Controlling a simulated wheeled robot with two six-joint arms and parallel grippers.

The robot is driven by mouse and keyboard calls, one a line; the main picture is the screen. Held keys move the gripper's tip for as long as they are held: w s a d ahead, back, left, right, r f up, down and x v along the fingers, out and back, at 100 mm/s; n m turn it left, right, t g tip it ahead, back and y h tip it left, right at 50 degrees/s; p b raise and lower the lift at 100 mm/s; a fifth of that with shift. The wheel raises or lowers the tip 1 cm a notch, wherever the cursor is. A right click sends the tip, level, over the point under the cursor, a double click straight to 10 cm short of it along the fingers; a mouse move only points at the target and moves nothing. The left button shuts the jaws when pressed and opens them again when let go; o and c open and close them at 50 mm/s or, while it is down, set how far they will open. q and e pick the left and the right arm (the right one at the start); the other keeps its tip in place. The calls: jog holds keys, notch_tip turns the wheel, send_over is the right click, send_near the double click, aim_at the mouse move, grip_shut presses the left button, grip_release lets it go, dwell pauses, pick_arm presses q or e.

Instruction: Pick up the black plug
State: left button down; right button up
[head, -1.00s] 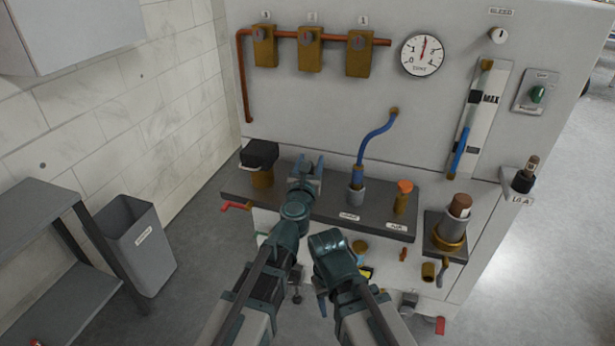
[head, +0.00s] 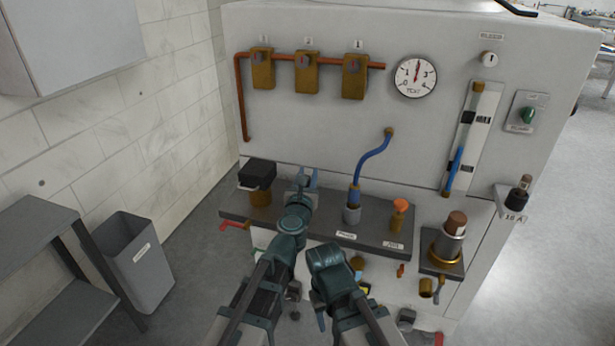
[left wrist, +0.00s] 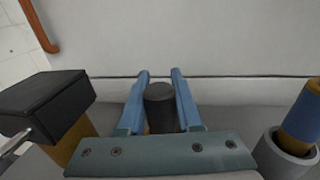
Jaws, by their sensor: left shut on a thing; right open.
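The black plug (left wrist: 160,106) is a dark upright cylinder with a flat round top, seen in the left wrist view. My left gripper (left wrist: 161,98) is shut on it, with one blue finger on each side. A bit of brass colour shows low beside the plug; its lower part is hidden by my gripper. In the head view my left gripper (head: 306,180) is over the grey shelf (head: 290,212), and the plug is hard to make out there. My right gripper (head: 320,314) is lower, in front of the machine, pointing down and holding nothing visible.
A black-topped brass fitting (head: 258,174) stands left of my left gripper. A grey socket with a blue hose (head: 353,195) and an orange-capped brass fitting (head: 399,214) stand to the right. The machine's panel (head: 300,125) rises behind. A grey bin (head: 140,265) stands at left.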

notch_tip(320, 180, up, 8)
jog(key=p, duration=0.7)
